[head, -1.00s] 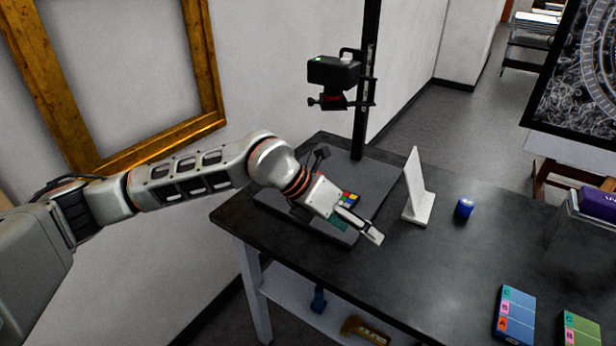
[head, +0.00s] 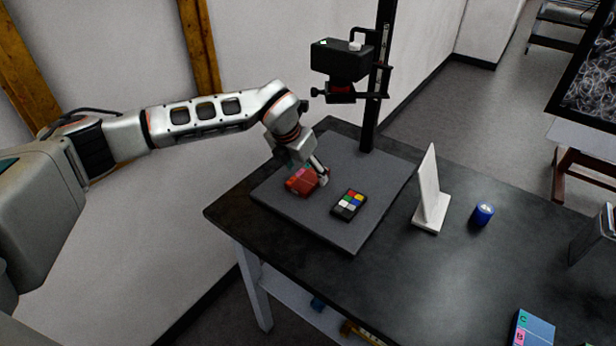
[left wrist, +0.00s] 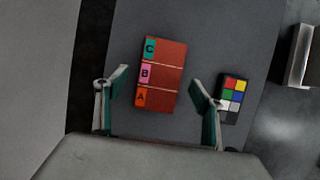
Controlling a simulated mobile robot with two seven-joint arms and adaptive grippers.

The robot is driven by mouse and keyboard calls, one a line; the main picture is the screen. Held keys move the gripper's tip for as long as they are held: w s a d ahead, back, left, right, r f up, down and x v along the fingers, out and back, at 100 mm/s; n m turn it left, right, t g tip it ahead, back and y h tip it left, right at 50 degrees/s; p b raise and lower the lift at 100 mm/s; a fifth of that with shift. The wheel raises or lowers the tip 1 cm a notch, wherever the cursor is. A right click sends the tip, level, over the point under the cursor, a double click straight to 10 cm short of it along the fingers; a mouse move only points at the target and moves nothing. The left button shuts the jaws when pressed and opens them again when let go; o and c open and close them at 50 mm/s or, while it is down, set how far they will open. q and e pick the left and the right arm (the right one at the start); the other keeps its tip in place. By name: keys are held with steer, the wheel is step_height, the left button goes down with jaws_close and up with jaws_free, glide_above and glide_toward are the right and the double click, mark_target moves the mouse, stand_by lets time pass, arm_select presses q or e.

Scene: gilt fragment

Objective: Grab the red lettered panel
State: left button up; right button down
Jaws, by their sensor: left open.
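The red lettered panel (left wrist: 158,75) lies flat on the grey copy-stand board (head: 371,219). In the left wrist view it shows tabs C, B and A down its left side. It also shows in the head view (head: 300,183), partly covered by my gripper. My left gripper (left wrist: 162,88) is open, with one finger on each side of the panel's lower part and gaps between. In the head view the left gripper (head: 312,173) is over the panel's right side. My right gripper is not in view.
A colour checker (head: 348,204) lies close to the panel's right. A black camera (head: 340,62) hangs on the stand's column above the board. A white upright plate (head: 430,195) and a blue cylinder (head: 483,215) stand on the dark table (head: 400,290). A blue lettered panel (head: 532,330) lies at front right.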

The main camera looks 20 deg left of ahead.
arm_select(q)
steer(key=shift+x, duration=0.9)
steer(key=c, duration=1.2)
steer(key=shift+r, duration=0.1)
steer(key=shift+c, duration=0.2)
